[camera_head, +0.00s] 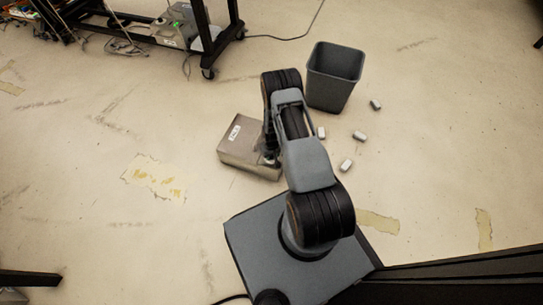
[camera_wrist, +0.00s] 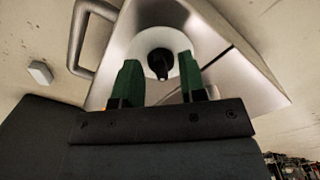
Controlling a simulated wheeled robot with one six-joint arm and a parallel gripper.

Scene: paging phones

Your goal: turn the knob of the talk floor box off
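The talk floor box (camera_head: 246,152) is a grey metal box on the floor left of my arm, with a small white label whose text is too small to read surely. In the wrist view its metal face (camera_wrist: 215,45) fills the top, with a handle at the upper left. A black knob (camera_wrist: 161,64) sits on a round white plate there. My gripper (camera_wrist: 158,72) has two green fingers standing apart, one on each side of the knob, with visible gaps. The knob's set position is unclear. In the head view my arm hides the fingertips and knob.
A dark grey bin (camera_head: 334,78) stands behind my arm, to the right. Several small white blocks lie on the floor near it, one (camera_head: 346,165) close to my arm. A black wheeled cart (camera_head: 235,32) and cables are at the upper left. Floor left of the box is clear.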

